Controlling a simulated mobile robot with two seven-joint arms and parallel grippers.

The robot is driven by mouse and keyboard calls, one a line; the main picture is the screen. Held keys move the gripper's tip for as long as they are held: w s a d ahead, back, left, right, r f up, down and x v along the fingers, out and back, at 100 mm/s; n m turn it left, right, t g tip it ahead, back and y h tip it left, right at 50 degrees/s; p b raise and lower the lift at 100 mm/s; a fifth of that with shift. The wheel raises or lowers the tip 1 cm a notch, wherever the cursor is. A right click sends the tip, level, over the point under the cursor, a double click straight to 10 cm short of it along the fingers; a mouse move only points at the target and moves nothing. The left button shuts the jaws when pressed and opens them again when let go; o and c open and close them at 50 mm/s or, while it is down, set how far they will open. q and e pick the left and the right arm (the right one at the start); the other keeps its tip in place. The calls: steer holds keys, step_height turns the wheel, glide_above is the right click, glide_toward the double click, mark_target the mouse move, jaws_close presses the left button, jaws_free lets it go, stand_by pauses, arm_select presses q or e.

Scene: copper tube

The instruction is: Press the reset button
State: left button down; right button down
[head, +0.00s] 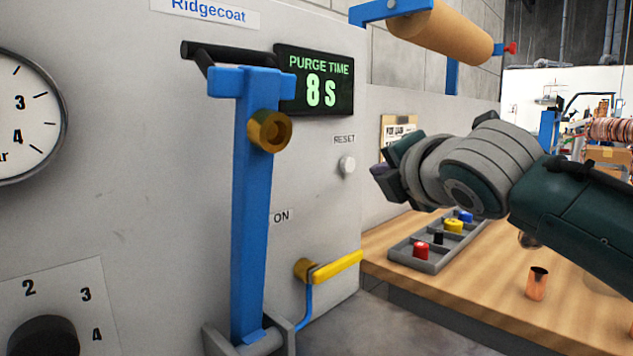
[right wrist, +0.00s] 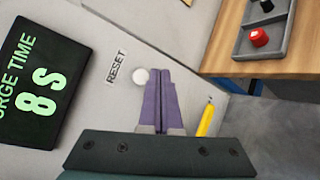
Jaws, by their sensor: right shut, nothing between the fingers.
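The reset button (head: 347,165) is a small white round knob on the grey panel, under the printed word RESET. In the right wrist view the button (right wrist: 141,75) shows just left of my fingertips. My right gripper (head: 380,178) is to the right of the button in the head view, with a visible gap between them. Its purple fingers (right wrist: 160,85) are shut together and empty. Whether the fingertips touch the panel I cannot tell. My left gripper is not in view.
A blue lever (head: 252,200) with a brass fitting stands left of the button. The purge display (head: 315,82) reads 8 S. A yellow handle (head: 338,267) sticks out below. A wooden bench (head: 480,290) on the right holds a grey tray (head: 432,262) and a copper tube (head: 537,284).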

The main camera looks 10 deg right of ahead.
steer(key=shift+w+a+r+b, duration=0.1)
steer(key=shift+w+a+b, duration=0.2)
steer(key=shift+w+a, duration=0.4)
steer(key=shift+w, duration=0.1)
stand_by(1.5)
steer(key=shift+w+a, duration=0.15)
steer(key=shift+w, duration=0.15)
steer(key=shift+w+a+b, duration=0.35)
steer(key=shift+w, duration=0.05)
stand_by(0.8)
stand_by(0.4)
steer(key=shift+s+d+p, duration=0.6)
steer(key=shift+s+p, duration=0.15)
steer(key=shift+p, duration=0.4)
